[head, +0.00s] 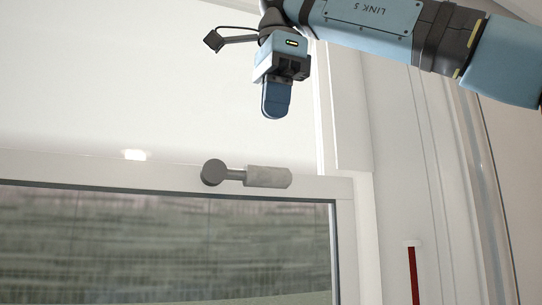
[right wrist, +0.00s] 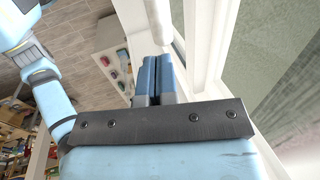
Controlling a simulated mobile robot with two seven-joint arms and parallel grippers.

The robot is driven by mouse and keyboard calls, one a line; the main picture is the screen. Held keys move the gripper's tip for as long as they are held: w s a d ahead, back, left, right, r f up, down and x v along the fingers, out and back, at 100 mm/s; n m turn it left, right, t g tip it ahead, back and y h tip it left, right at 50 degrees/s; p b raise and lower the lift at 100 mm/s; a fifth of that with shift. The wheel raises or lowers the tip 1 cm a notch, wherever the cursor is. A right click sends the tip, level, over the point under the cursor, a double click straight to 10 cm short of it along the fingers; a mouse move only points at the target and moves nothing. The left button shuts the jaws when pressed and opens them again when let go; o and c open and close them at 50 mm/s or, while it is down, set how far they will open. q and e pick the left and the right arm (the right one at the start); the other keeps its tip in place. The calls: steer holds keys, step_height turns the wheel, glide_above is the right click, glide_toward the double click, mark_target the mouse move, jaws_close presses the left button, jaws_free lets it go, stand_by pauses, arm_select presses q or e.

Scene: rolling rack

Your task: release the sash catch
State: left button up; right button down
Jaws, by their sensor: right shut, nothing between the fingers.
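The sash catch is on the top rail of the window sash in the head view. It has a round dark grey pivot (head: 213,172) and a short arm ending in a pale grey cylindrical handle (head: 268,177), which points right, nearly level. My right gripper (head: 275,108) is above the handle, pointing down, with a clear gap between them. It is shut and empty. In the right wrist view its two blue fingers (right wrist: 154,62) are together, and a pale cylinder that looks like the catch handle (right wrist: 158,18) lies just beyond the tips. My left gripper is not in view.
The sash's white top rail (head: 110,172) and glass (head: 160,240) fill the lower left of the head view. The white window frame (head: 345,110) stands at the right. A dark red strip (head: 413,275) is at lower right. The right wrist view shows a brown floor (right wrist: 75,40).

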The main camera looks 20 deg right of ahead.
mark_target(270, 168)
steer(key=x, duration=0.5)
steer(key=shift+w+f+p, duration=0.2)
steer(key=shift+f+p, duration=0.15)
steer(key=shift+f, duration=0.5)
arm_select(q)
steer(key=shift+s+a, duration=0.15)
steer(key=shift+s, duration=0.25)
arm_select(e)
steer(key=shift+w+f, duration=0.1)
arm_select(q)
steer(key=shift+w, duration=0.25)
